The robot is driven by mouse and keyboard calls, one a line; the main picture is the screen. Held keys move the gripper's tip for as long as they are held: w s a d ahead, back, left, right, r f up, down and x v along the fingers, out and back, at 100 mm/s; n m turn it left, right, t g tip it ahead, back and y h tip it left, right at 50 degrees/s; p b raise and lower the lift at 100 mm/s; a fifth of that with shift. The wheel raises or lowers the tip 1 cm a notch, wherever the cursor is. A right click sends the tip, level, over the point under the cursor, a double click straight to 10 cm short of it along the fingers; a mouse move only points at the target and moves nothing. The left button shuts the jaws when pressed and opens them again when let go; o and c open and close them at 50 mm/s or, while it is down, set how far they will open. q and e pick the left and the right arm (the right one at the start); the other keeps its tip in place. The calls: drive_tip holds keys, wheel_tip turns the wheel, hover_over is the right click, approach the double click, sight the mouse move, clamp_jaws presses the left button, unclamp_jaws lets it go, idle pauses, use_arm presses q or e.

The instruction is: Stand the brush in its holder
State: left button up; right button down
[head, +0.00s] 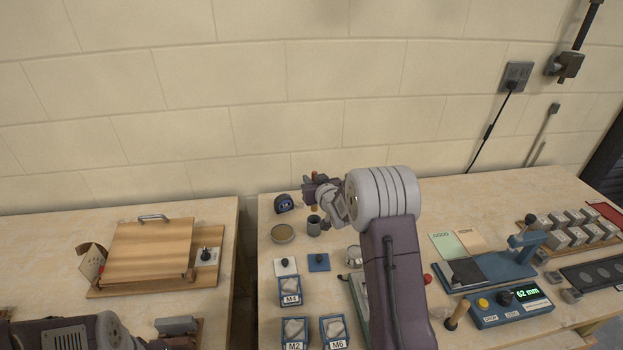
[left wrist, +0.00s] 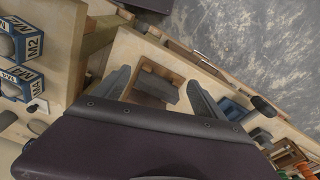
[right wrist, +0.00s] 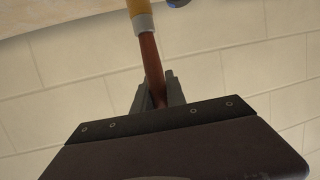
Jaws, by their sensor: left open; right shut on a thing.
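The brush (right wrist: 150,62) is in my right gripper (right wrist: 160,90), which is shut on its reddish-brown shaft. In the right wrist view, a pale collar and a yellow part stick out beyond the fingers; the far end is cut off. In the head view, my right gripper (head: 314,190) is above the back left of the right table, and a small brown piece of the brush (head: 316,208) shows below it. A dark grey cup (head: 314,226), apparently the holder, stands upright just below, apart from the gripper. My left gripper (left wrist: 160,82) is open and empty.
A blue tape measure (head: 284,203) and a round tin (head: 283,234) stand left of the cup. Labelled blue boxes (head: 291,292) are nearer the front. A wooden board (head: 148,255) lies on the left table; a gap separates the tables. A grey block (left wrist: 152,86) sits below my left gripper.

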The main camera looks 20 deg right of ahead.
use_arm(q)
drive_tip(key=shift+f+b, duration=3.1)
drive_tip(key=shift+f, duration=0.3)
use_arm(e)
wheel_tip(320, 180, down, 8)
drive_tip(key=shift+r, duration=0.1)
drive_tip(key=c, duration=1.3)
unclamp_jaws()
use_arm(q)
drive_tip(key=shift+f+b, duration=0.35)
use_arm(e)
drive_tip(key=v, duration=0.9)
